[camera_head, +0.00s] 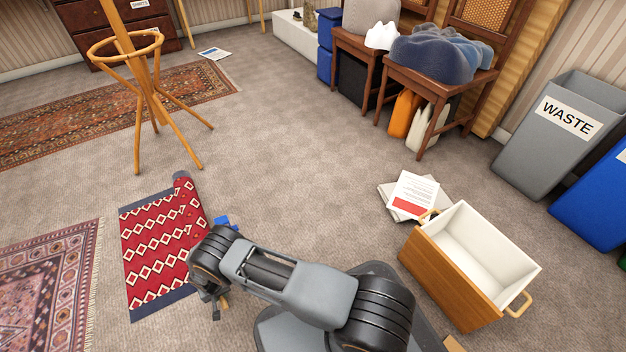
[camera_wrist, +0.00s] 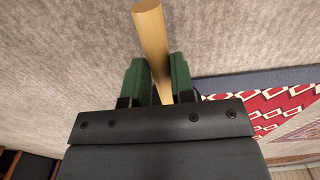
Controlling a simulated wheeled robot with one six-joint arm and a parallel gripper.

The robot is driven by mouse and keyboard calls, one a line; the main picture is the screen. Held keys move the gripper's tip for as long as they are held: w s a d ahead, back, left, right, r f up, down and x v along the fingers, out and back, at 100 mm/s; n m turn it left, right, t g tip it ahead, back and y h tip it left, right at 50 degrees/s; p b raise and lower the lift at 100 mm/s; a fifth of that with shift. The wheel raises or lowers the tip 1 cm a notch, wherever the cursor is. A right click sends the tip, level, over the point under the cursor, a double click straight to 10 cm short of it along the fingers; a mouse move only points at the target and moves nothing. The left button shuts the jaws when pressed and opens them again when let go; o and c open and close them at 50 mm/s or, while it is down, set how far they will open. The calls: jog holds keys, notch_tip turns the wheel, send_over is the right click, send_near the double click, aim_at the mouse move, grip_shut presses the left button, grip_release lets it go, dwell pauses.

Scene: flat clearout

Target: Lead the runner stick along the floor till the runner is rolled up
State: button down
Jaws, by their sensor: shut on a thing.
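The red runner (camera_head: 155,240) with white diamonds and dark blue ends lies on the carpet at the lower left of the head view. Its right edge is curled into a roll (camera_head: 183,190), and my arm hides the near part of that edge. A corner of the runner also shows at the right of the wrist view (camera_wrist: 270,105). My gripper (camera_wrist: 153,75) is shut on the pale wooden runner stick (camera_wrist: 150,30), between its green pads. In the head view my gripper (camera_head: 212,303) is low by the runner's right side, with a bit of stick showing.
A patterned rug (camera_head: 45,285) lies left of the runner, and a coat stand (camera_head: 137,95) stands beyond it. The middle carpet is clear.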

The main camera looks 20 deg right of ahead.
jog(key=shift+a, duration=0.1)
jog(key=shift+s+a, duration=0.15)
jog(key=shift+a, duration=1.35)
jog(key=shift+s+a, duration=0.15)
jog(key=shift+a, duration=1.3)
jog(key=shift+s+a, duration=0.15)
jog(key=shift+a, duration=1.35)
jog(key=shift+s+a, duration=0.15)
jog(key=shift+a, duration=1.3)
jog(key=c, duration=0.8)
grip_release()
jog(key=shift+s, duration=0.1)
notch_tip(320, 180, up, 7)
jog(key=p, duration=0.5)
